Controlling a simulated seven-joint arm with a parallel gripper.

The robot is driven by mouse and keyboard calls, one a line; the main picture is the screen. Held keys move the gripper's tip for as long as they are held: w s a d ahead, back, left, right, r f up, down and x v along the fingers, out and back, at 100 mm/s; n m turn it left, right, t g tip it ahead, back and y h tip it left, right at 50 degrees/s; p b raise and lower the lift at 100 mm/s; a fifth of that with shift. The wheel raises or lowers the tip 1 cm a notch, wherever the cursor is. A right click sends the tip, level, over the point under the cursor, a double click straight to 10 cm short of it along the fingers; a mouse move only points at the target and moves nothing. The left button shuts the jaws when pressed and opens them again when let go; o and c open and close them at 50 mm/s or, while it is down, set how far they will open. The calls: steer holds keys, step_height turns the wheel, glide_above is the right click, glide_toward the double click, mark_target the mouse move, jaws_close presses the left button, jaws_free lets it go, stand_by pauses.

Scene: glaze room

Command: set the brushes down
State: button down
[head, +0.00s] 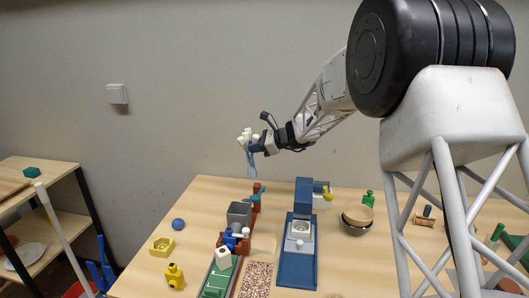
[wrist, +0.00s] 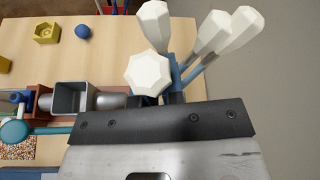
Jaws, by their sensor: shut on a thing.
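The brushes (head: 245,137) have white faceted heads and blue handles. My gripper (head: 257,147) is shut on them and holds them in the air above the back of the table, near the wall. In the wrist view the white heads (wrist: 148,74) fan out just beyond my gripper (wrist: 173,98). Parts of the blue handles show between them. The place where the fingers grip is mostly hidden.
The wooden table (head: 350,265) bears a grey square cup (head: 239,213), a blue machine-like stand (head: 297,268), stacked bowls (head: 356,220), a green bottle (head: 368,199), a blue ball (head: 178,224) and yellow pieces (head: 162,246). The table's back left is clear.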

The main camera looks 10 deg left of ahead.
step_height(320, 180, up, 11)
steer(key=s+d+r+m+t, duration=0.1)
steer(key=s+d, duration=0.5)
steer(key=d, duration=0.6)
steer(key=s+d+r+m+t, duration=0.1)
steer(key=s+d, duration=0.4)
steer(key=d, duration=0.7)
steer(key=s+d+r+m+t, duration=0.1)
steer(key=s+d, duration=0.5)
steer(key=d, duration=0.6)
steer(key=s+d+f+m+t+h, duration=0.1)
steer(key=s+d, duration=0.5)
steer(key=s, duration=0.4)
steer(key=s+d+f+m+t+h, duration=0.1)
steer(key=s+d+f+t, duration=0.1)
steer(key=s+d, duration=0.7)
step_height(320, 180, down, 16)
steer(key=s+a, duration=0.1)
steer(key=a, duration=0.1)
steer(key=shift+s, duration=0.35)
steer(key=shift+r, duration=0.15)
